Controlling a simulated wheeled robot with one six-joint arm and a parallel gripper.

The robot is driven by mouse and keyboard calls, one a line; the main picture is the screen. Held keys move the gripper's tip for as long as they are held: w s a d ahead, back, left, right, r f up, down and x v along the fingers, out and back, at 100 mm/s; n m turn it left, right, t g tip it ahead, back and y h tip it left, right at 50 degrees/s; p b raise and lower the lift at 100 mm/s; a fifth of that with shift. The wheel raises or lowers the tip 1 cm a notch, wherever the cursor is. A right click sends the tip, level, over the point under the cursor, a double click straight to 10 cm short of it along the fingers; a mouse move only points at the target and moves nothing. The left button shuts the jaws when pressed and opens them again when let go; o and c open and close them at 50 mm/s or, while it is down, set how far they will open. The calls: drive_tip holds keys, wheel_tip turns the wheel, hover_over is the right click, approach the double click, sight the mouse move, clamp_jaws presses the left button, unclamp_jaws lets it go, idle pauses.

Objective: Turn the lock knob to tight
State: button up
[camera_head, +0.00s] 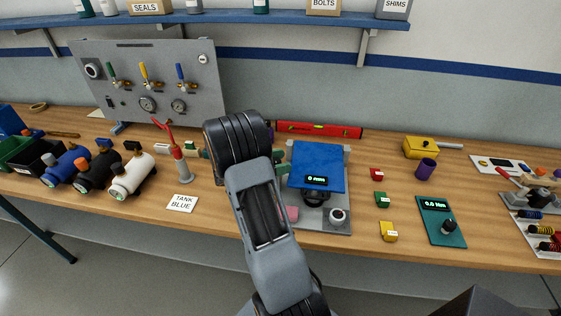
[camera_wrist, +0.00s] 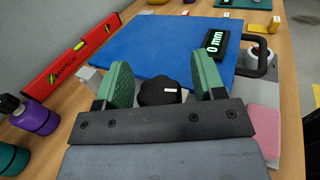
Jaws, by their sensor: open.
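A black lobed knob (camera_wrist: 160,92) with a small white label shows in the wrist view, at the near edge of a blue plate (camera_wrist: 160,50). The label is too small to read. My gripper (camera_wrist: 163,78) is open, with one green finger pad on each side of the knob. I cannot tell whether either pad touches it. The blue plate also shows in the head view (camera_head: 317,160), with a display (camera_wrist: 216,42) reading 0 mm. In the head view my arm hides the knob and most of the gripper.
A red spirit level (camera_wrist: 70,62) lies beside the plate. A black handle (camera_wrist: 264,58) and a pink block (camera_wrist: 264,122) are on the other side. A panel with valves (camera_head: 150,80) stands at the back left.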

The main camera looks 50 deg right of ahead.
drive_tip(key=shift+c, duration=0.2)
drive_tip(key=c, duration=0.9)
drive_tip(key=shift+s+a+m+g+y, duration=0.1)
drive_tip(key=shift+m+g+y, duration=0.7)
drive_tip(key=shift+g, duration=0.15)
drive_tip(key=shift+s+a+m+g+y, duration=0.1)
drive_tip(key=shift+m+g+y, duration=0.7)
drive_tip(key=shift+g, duration=0.15)
drive_tip(key=o, duration=0.9)
drive_tip(key=shift+o, duration=0.2)
